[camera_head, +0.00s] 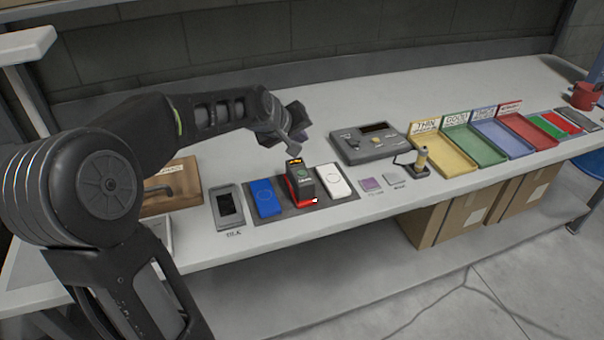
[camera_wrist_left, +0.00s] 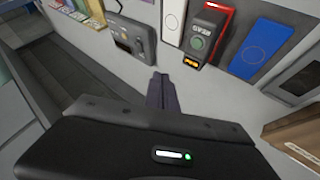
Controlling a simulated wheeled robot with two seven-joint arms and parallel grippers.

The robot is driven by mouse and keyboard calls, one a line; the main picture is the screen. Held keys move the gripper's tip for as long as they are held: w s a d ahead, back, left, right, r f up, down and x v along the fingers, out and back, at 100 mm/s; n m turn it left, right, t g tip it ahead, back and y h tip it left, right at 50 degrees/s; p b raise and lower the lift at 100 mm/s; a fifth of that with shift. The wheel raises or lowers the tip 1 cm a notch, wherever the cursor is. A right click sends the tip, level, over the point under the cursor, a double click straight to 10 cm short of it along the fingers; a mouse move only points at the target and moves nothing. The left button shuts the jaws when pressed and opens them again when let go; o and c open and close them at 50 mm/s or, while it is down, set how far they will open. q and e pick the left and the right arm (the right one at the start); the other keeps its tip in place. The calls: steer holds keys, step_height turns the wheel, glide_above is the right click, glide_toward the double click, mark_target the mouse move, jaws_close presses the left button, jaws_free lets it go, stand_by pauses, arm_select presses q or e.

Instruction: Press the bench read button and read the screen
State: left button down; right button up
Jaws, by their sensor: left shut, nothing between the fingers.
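A grey bench console (camera_head: 350,153) with a dark screen (camera_head: 374,127) and small buttons lies right of my left gripper in the head view; the left wrist view shows it too (camera_wrist_left: 128,38). A dark handheld device (camera_head: 302,182) with a green button and a small orange-lit display sits on a red block between a blue and a white pad. In the left wrist view this device (camera_wrist_left: 203,40) is just beyond my fingertips, to the right. My left gripper (camera_head: 296,148) is shut and empty, above the bench behind the device, touching nothing I can make out. Screen text is too small to read.
A probe on a stand (camera_head: 420,162) is cabled beside the console. Labelled trays, yellow (camera_head: 428,158) to red, line the right side. A blue pad (camera_head: 266,197), a white pad (camera_head: 333,181) and a grey framed box (camera_head: 227,220) are near the front edge.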

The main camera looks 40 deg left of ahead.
mark_target(300, 174)
arm_select(q)
steer(key=shift+f+b, duration=2.95)
steer(key=shift+f, duration=1)
steer(key=shift+f+b, duration=0.4)
steer(key=shift+f, duration=0.05)
steer(key=shift+f+b, duration=0.35)
steer(key=shift+f, duration=0.05)
steer(key=shift+r+p, duration=0.7)
steer(key=shift+r, duration=0.15)
step_height(300, 174, up, 5)
steer(key=p, duration=0.4)
